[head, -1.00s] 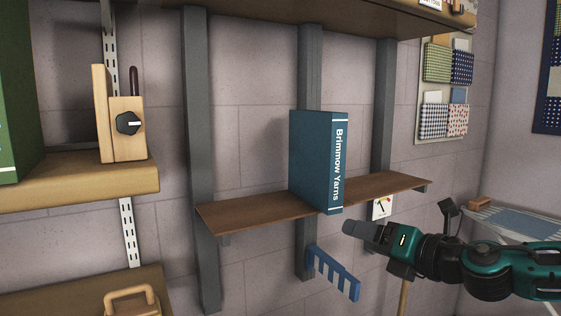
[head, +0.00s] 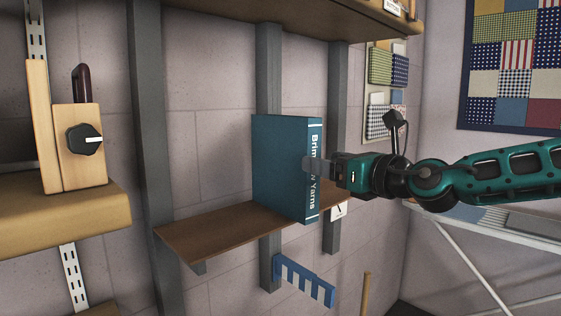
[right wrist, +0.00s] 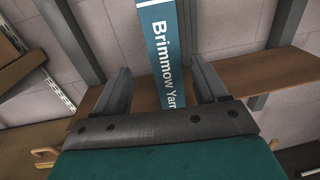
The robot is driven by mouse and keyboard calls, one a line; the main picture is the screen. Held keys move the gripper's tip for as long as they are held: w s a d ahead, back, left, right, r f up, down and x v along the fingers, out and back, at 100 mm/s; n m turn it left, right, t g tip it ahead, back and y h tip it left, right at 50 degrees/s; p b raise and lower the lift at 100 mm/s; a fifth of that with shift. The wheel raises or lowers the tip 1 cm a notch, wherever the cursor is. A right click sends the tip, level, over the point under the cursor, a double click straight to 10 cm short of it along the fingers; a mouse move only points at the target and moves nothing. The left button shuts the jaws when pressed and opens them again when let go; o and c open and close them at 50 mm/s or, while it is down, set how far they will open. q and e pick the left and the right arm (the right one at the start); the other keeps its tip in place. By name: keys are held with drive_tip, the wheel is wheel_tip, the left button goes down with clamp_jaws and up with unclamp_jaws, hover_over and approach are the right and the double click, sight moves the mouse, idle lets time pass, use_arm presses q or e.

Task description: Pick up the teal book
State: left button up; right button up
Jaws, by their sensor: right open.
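The teal book (head: 282,165), with "Brimmow Yarns" on its spine, stands upright on a narrow brown shelf (head: 200,238). My right gripper (head: 314,166) is at the book's spine and covers part of the lettering in the head view. In the right wrist view the right gripper (right wrist: 165,90) is open, with one finger on each side of the book's spine (right wrist: 163,45). I see a gap between each finger and the book there. The lower end of the spine is hidden behind the gripper's body in that view. My left gripper is not in view.
A blue toothed rack (head: 305,280) hangs below the shelf. A wooden block with a dark knob (head: 80,143) stands on the thick wooden shelf (head: 70,215) at left. Another shelf (head: 290,15) runs above the book. The brown shelf is bare left of the book.

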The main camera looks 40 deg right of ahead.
sight(297, 152)
drive_tip(key=shift+w+d+r+p, duration=0.15)
drive_tip(key=shift+w+p, duration=0.45)
drive_tip(key=shift+w, duration=1.9)
drive_tip(key=shift+w+d+r+p, duration=0.1)
drive_tip(key=shift+w+d+p, duration=0.3)
drive_tip(key=shift+w, duration=2.1)
drive_tip(key=shift+a, duration=0.15)
drive_tip(key=shift+c, duration=0.3)
clamp_jaws()
